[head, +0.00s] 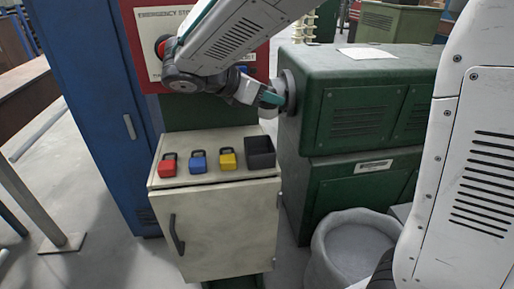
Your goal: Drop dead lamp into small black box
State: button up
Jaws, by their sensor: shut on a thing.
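The small black box (260,152) is an open-topped dark bin at the right end of the beige cabinet's top. My arm reaches in from the top. Its end, with my gripper (286,92), is above and a little right of the box in the picture, close to the green machine's left end. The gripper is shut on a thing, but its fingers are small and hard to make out. I cannot make out the dead lamp; what the gripper holds is not clear.
A red emergency-stop panel (128,35) is behind.

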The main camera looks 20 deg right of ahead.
aim_at(260, 113)
jog(key=shift+a+f, duration=0.1)
jog(key=shift+f, duration=2.55)
jog(key=o, duration=1.1)
jog(key=shift+c, duration=0.2)
jog(key=v, duration=0.7)
jog(key=shift+s+a+r, duration=0.1)
jog(key=shift+a+r, duration=0.05)
jog(key=shift+a, duration=0.2)
